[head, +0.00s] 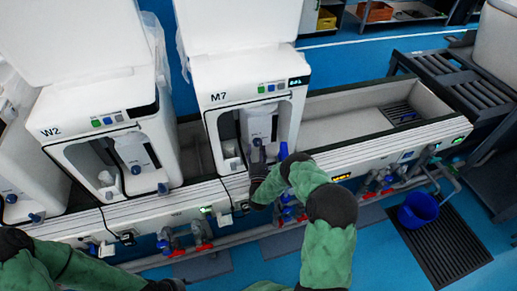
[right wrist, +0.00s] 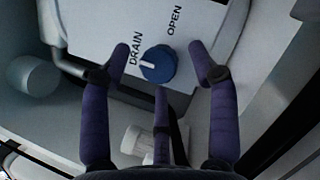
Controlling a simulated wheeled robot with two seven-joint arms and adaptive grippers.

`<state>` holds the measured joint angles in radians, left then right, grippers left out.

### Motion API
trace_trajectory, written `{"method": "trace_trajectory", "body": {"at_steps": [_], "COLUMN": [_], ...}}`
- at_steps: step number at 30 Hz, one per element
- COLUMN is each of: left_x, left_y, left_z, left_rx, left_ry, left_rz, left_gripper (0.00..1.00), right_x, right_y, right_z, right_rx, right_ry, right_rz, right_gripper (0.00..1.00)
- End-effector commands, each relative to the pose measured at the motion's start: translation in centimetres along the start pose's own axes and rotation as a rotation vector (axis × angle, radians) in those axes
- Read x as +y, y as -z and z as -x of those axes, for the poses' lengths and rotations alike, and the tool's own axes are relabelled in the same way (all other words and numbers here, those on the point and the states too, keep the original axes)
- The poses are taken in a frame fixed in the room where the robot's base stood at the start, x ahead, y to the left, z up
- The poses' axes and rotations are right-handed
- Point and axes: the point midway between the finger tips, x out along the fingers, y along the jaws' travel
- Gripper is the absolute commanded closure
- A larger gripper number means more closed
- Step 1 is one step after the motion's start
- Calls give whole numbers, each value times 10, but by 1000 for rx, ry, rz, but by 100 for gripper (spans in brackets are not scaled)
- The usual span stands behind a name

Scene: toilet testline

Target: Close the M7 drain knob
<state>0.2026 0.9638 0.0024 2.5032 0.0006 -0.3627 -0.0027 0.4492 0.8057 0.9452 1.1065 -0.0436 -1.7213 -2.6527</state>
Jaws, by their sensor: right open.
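The blue drain knob (right wrist: 158,64) of the M7 unit (head: 250,92) sits on a light panel printed DRAIN and OPEN in the right wrist view. Its white pointer line faces the DRAIN lettering, left of OPEN. My right gripper (right wrist: 159,49) is open, with one finger on each side of the knob and a third finger below it. Visible gaps separate the side fingers from the knob. In the head view my right gripper (head: 268,156) is at the front of M7, and the knob is hard to make out there.
The W2 unit (head: 100,130) stands left of M7. An open grey trough (head: 345,120) extends right. Red-handled valves and pipes run below the bench front. A blue bucket (head: 418,211) stands on a dark floor grate (head: 440,245) at the right.

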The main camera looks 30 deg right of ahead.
Motion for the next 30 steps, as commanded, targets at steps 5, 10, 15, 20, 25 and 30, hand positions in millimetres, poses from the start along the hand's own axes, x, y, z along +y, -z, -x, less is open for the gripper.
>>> {"method": "trace_trajectory", "body": {"at_steps": [5,10,15,20,25,30], "left_x": [0,0,0,0,0,0], "left_y": [0,0,0,0,0,0], "left_z": [0,0,0,0,0,0], "left_rx": [0,0,0,0,0,0], "left_ry": [0,0,0,0,0,0], "left_rz": [0,0,0,0,0,0], "left_gripper": [60,60,60,60,60,60], "right_x": [-1,-1,-2,-2,-2,-2], "right_y": [0,0,0,-1,-1,0], "right_z": [24,51,68,72,72,72], "right_rx": [3,3,2,0,0,0], "right_ry": [2,4,4,3,3,3], "right_rz": [0,1,1,1,2,2], "right_gripper": [40,40,40,40,40,40]}}
